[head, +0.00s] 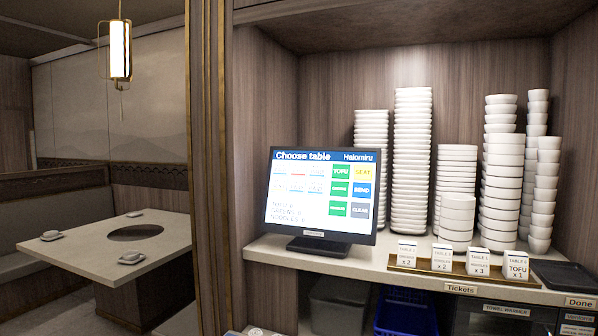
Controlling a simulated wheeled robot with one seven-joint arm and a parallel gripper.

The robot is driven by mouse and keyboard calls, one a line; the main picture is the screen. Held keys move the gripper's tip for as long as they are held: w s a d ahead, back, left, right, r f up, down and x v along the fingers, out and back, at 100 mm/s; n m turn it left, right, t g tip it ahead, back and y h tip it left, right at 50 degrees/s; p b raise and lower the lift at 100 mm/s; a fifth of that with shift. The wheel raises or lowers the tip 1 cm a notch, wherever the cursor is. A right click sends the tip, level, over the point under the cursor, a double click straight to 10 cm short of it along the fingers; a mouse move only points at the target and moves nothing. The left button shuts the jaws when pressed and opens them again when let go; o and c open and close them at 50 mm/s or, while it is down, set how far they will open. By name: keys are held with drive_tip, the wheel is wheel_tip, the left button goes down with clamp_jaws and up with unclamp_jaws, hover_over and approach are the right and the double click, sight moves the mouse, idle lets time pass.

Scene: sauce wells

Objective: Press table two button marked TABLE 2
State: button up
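A black touchscreen monitor (322,196) stands on the counter, tilted back a little. Its blue header reads "Choose table" and "Halomiru". On its left half are two rows of small pale table buttons (297,180), washed out and too small to read, so I cannot tell which one is TABLE 2. Below them are lines of text for tofu, greens and noodles. On its right are several green buttons (340,189), a yellow SEAT button (362,172), a blue SEND button (361,190) and a grey CLEAR button (360,210). My gripper is not in view.
Stacks of white bowls (412,160) stand behind and right of the monitor. Ticket boxes (441,258) sit on a wooden tray (425,267) at the counter's front, with a dark tray (562,275) beside. A wooden post (207,170) stands left; a dining table (75,247) lies beyond.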

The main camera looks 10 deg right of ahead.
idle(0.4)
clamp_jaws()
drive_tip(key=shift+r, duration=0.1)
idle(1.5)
